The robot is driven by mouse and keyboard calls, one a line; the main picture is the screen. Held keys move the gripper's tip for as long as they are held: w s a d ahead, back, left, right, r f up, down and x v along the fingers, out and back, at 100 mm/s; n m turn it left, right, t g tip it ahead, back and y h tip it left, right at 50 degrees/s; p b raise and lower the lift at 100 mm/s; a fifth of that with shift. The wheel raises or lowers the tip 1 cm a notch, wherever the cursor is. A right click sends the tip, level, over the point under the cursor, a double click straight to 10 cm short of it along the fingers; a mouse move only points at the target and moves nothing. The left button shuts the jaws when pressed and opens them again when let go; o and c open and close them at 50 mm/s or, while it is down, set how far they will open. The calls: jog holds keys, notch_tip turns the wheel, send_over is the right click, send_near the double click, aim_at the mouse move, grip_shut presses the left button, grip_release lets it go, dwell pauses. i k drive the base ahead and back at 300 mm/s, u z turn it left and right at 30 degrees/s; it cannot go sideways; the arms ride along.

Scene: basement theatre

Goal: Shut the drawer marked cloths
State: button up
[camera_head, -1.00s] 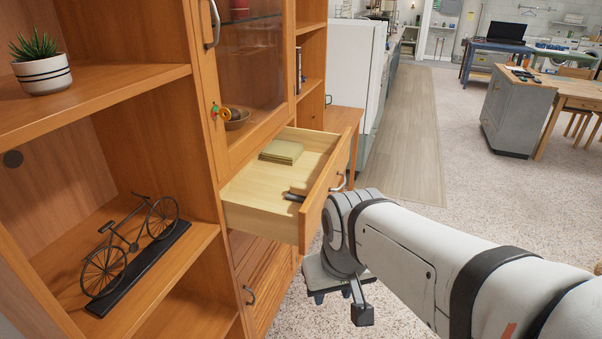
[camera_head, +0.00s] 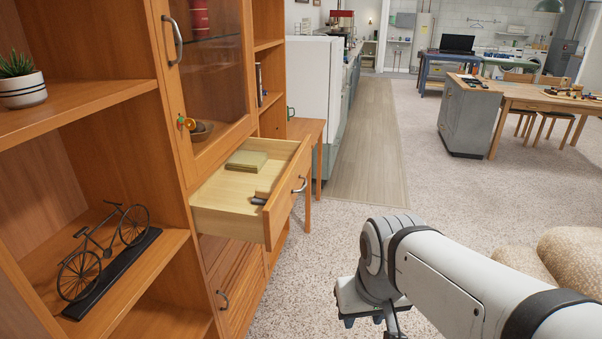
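The open drawer (camera_head: 233,222) juts out of the wooden cabinet (camera_head: 185,140), with a metal handle (camera_head: 299,184) on its front. In it lie a folded greenish cloth stack (camera_head: 246,161) and a small dark object (camera_head: 258,200). No label can be read on the drawer front from here. My arm (camera_head: 450,275) reaches in from the lower right. The end of the arm (camera_head: 372,300) is to the right of the drawer and apart from it. The gripper's fingers are mostly cut off by the bottom edge, so their opening cannot be made out.
A closed lower drawer with a handle (camera_head: 222,300) is below. A model bicycle (camera_head: 105,250) and a potted plant (camera_head: 20,82) stand on the left shelves. A small wooden table (camera_head: 309,130) is behind the drawer. A beige cushioned seat (camera_head: 570,258) is at right. Carpet in front is clear.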

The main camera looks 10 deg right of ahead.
aim_at(221, 206)
jog(key=z, duration=0.3)
jog(key=i, duration=0.9)
jog(key=z, duration=0.25)
jog(key=k, duration=1.1)
jog(key=u, duration=0.45)
jog(key=i, duration=0.7)
jog(key=z, duration=0.05)
